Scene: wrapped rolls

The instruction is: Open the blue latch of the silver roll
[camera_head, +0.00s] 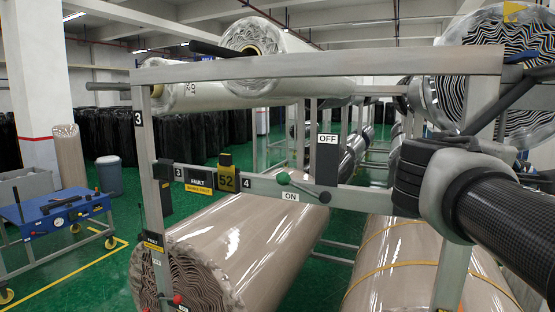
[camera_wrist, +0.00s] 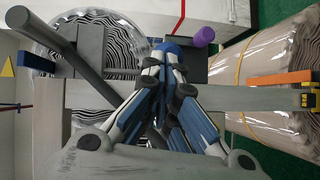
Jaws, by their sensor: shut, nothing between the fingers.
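A roll in clear, shiny film (camera_head: 535,115) lies high at the right of the head view, its end showing black-and-white wavy layers. A similar roll end (camera_wrist: 115,50) shows at the upper left of the wrist view. A small blue part (camera_head: 524,56) sits by the top rail in front of the roll; I cannot tell if it is the latch. In the wrist view my gripper (camera_wrist: 170,62) is shut and empty. A rounded blue piece (camera_wrist: 172,43) shows right at its fingertips; contact is unclear. My gripper is not clearly visible in the head view.
A grey metal frame (camera_head: 320,65) stands before the rolls, its right post close to my arm. The wrist view shows a purple cylinder (camera_wrist: 203,36), a grey bar (camera_wrist: 50,45) and an orange handle (camera_wrist: 280,77).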

